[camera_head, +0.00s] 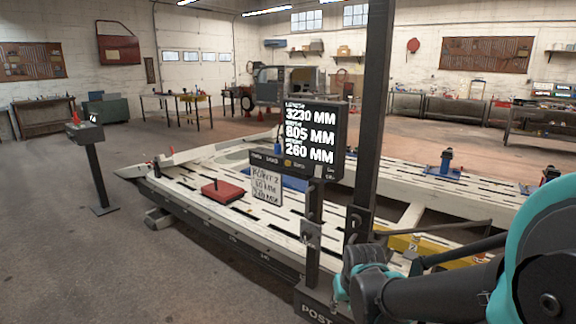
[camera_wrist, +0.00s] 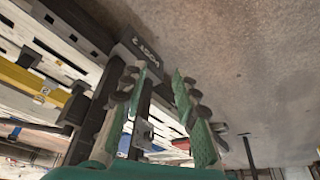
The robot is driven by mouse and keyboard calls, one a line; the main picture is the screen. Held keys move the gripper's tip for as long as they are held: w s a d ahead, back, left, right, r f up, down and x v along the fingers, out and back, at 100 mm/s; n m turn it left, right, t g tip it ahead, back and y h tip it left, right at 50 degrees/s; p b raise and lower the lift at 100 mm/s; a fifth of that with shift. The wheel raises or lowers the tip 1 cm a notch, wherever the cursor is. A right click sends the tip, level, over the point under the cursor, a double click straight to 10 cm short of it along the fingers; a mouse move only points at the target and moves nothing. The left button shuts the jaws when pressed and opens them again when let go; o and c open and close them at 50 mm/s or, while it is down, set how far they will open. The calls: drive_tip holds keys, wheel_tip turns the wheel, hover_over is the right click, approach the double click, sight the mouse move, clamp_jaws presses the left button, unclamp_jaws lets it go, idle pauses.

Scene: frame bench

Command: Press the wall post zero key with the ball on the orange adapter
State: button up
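A dark post (camera_head: 312,235) carries a display (camera_head: 310,135) reading 3230 MM, 805 MM and 260 MM. A row of small keys (camera_head: 290,163) sits under the display; their labels are too small to read surely, and one is yellow-orange. The post's base reads POST, and POST 2 (camera_wrist: 140,52) shows in the wrist view. My gripper (camera_wrist: 160,72) is open, with green-padded fingers apart and nothing seen between them. In the head view my gripper (camera_head: 346,285) is low, right of the post's base. I cannot make out an orange adapter or its ball.
A pale slotted frame bench (camera_head: 225,225) fills the middle, with a red block (camera_head: 222,191) on it. A tall dark column (camera_head: 372,120) stands behind the display. A yellow beam (camera_head: 425,244) lies near my arm.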

clamp_jaws()
idle(1.1)
